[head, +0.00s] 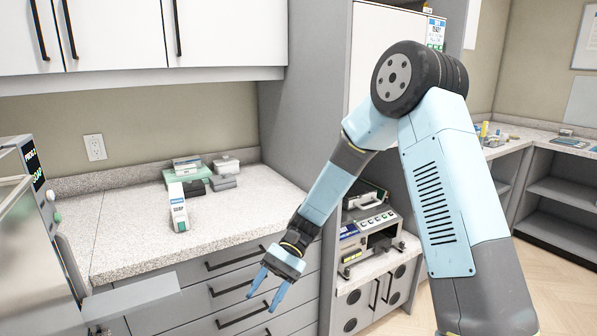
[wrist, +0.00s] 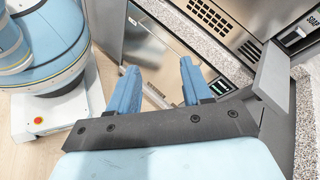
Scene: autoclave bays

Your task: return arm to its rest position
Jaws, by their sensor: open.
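My gripper (head: 266,289) hangs at the end of my blue arm in the head view, in front of the grey drawers below the counter. Its two blue fingers are apart and point down to the left. Nothing is between them. In the wrist view my gripper (wrist: 157,88) shows both blue fingers spread, with no object held. My arm is bent, with the upper part rising at the right and the forearm reaching down to the left.
A speckled counter (head: 120,233) carries a white carton (head: 179,207) and several small boxes (head: 222,181). A steel autoclave (head: 35,250) stands at the left with a panel jutting out. A benchtop machine (head: 372,240) sits behind my forearm. Open floor (head: 570,285) lies at the right.

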